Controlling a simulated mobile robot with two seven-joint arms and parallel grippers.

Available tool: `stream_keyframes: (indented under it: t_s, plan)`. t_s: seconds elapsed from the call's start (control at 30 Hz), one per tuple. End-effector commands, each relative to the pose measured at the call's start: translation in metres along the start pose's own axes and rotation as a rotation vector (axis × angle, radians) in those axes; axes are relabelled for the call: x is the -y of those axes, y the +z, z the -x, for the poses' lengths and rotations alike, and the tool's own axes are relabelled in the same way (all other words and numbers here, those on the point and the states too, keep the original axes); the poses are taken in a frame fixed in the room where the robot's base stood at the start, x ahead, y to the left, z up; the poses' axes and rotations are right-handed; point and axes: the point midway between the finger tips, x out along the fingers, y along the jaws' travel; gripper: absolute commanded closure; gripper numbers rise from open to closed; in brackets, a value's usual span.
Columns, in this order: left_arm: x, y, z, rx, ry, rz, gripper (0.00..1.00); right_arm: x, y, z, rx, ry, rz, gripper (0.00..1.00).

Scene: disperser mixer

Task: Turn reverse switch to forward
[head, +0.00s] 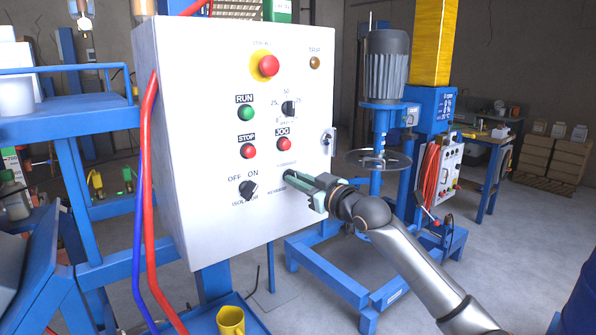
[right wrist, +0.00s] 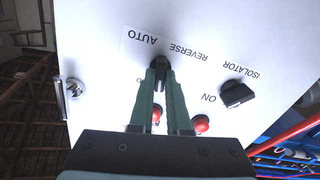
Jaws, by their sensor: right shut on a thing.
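The control panel (head: 215,60) is a pale box carrying labelled buttons and switches. The reverse switch, a black knob (right wrist: 160,62), sits beside AUTO and REVERSE lettering in the right wrist view. My right gripper (head: 292,177) reaches in from the right, its green fingers at the panel's lower right. In the right wrist view, the gripper (right wrist: 168,74) is shut on the switch. The fingers hide much of the knob, so its exact setting cannot be read. My left gripper is not in view.
Nearby are the isolator switch (head: 249,190), red JOG button (head: 283,144), STOP button (head: 248,151), green RUN button (head: 246,113) and speed dial (head: 289,108). A latch (head: 327,141) protrudes at the panel's right edge. The mixer (head: 386,75) stands behind on the right.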

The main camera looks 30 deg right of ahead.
Motion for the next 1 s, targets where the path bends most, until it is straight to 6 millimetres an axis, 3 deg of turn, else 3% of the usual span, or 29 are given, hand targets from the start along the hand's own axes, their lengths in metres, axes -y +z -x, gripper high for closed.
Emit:
stream_keyframes:
  t_s: [0.4,0.97,1.0]
  plan:
    - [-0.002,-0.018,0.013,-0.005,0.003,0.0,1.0,-0.001,-0.002,0.0,-0.001,0.0,-0.189,1.0]
    - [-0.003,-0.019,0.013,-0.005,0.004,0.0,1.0,-0.001,-0.001,0.0,-0.003,0.0,-0.212,1.0]
    - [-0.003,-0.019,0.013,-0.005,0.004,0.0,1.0,-0.001,-0.001,0.0,-0.003,0.0,-0.212,0.81]
